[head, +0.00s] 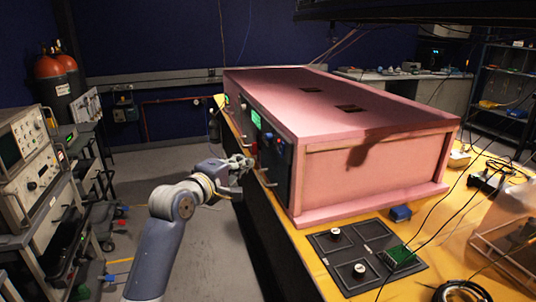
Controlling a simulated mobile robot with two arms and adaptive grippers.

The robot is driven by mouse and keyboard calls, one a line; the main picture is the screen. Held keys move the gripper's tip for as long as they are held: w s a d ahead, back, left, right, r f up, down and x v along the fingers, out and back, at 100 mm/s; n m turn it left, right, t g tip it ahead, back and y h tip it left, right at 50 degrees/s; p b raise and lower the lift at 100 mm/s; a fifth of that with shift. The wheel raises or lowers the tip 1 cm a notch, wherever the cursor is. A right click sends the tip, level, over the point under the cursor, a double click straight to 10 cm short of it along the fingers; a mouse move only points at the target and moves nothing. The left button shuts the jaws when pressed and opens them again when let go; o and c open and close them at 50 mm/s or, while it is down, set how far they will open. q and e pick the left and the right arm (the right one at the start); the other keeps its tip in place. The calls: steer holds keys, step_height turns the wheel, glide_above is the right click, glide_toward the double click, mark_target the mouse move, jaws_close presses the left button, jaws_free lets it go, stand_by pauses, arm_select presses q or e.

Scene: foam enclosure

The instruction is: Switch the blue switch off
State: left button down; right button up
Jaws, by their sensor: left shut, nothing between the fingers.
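A pink foam enclosure (375,175) stands on a yellow-topped bench, with a dark control panel (274,172) on its left side. A small blue part (267,138), which looks like the blue switch, shows on the upper panel; its on or off position is too small to tell. A green-lit display (256,119) is just left of and above it. My left gripper (247,164) is shut and empty, in front of the panel, lower and left of the blue part. I cannot tell whether its fingertips touch the panel. My right gripper is not in view.
A black mat (365,257) with two round knobs and a green board lies on the bench (447,238). A blue box (400,213) sits beside the enclosure. Instrument carts (35,180) stand at left. Grey floor lies open between carts and bench.

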mark_target(282, 149)
arm_select(q)
steer(key=w+d+f+p, duration=0.1)
steer(key=w+d+p, duration=0.1)
steer(key=w+d, duration=0.5)
steer(key=shift+w, duration=0.3)
steer(key=shift+f, duration=0.15)
steer(key=shift+w+d+f+n+t+b, duration=0.1)
steer(key=shift+d+f+n+t+b, duration=0.2)
steer(key=shift+b, duration=0.4)
